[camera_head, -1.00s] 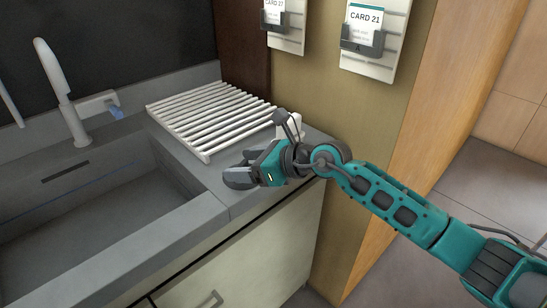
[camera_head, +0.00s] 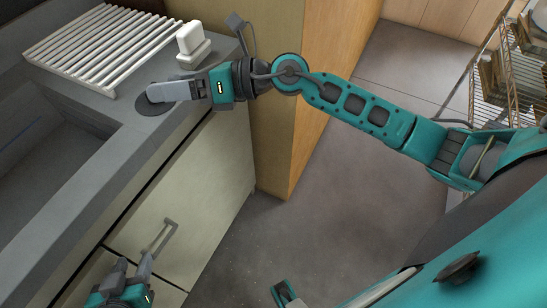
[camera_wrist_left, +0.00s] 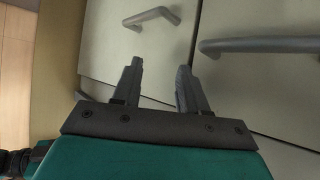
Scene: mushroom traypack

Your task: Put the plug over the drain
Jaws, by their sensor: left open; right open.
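The plug, a dark flat disc (camera_head: 145,106), lies on the counter corner beside the sink (camera_head: 40,150). My right gripper (camera_head: 158,93) is open, with its fingers at the plug and covering part of it; whether they touch it I cannot tell. My left gripper (camera_head: 133,266) is open and empty, low in front of the cabinet; its spread fingers also show in the left wrist view (camera_wrist_left: 158,88). Only part of the sink basin is in view, and the drain is not visible.
A white slatted rack (camera_head: 90,48) and a white block-like object (camera_head: 191,45) stand on the counter behind the plug. Cabinet handles (camera_head: 158,240) stick out near my left gripper. A wire shelf (camera_head: 500,75) stands at the right. The floor between is clear.

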